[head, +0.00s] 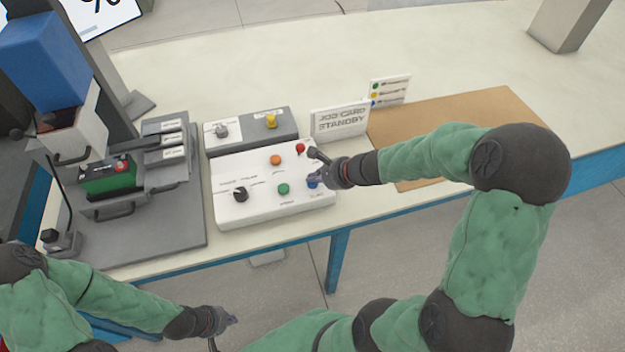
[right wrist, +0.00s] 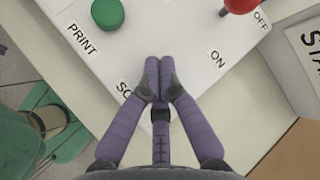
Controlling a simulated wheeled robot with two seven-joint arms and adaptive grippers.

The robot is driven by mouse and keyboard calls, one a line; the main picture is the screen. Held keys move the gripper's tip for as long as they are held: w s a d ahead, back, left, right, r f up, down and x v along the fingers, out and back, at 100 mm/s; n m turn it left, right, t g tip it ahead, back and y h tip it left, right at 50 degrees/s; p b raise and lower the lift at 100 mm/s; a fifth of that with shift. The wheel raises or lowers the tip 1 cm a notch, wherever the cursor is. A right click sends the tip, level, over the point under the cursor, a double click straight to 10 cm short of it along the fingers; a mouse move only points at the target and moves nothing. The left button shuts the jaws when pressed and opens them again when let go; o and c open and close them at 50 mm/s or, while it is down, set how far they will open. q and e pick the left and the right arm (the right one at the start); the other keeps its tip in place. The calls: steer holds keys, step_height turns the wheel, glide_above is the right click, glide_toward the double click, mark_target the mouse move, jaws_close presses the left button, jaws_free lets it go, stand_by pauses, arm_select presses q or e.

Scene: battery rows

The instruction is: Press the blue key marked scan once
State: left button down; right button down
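The white control box (head: 255,205) stands on the bench with its keys on top. A bit of the blue key (head: 311,183) shows at the box's right front, beside my right gripper (head: 318,172). In the right wrist view, my right gripper (right wrist: 158,65) has its two fingertips together with nothing seen between them. They lie over the box top by a half-covered label starting "SC" (right wrist: 125,90). The blue key is hidden there, so contact cannot be told. My left gripper (head: 230,321) is low, in front of the bench, away from the box.
A green key (head: 283,189), orange key (head: 276,160), black knob (head: 240,194) and red knob (head: 300,148) share the box. A grey box (head: 250,131) and a standby card (head: 340,122) stand behind. A battery station (head: 150,225) is left; a brown mat (head: 480,125) is right.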

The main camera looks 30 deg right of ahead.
mark_target(314, 183)
steer(key=shift+r+p, duration=0.75)
steer(key=shift+r, duration=0.15)
step_height(314, 183, up, 5)
steer(key=p, duration=0.4)
stand_by(0.4)
stand_by(0.6)
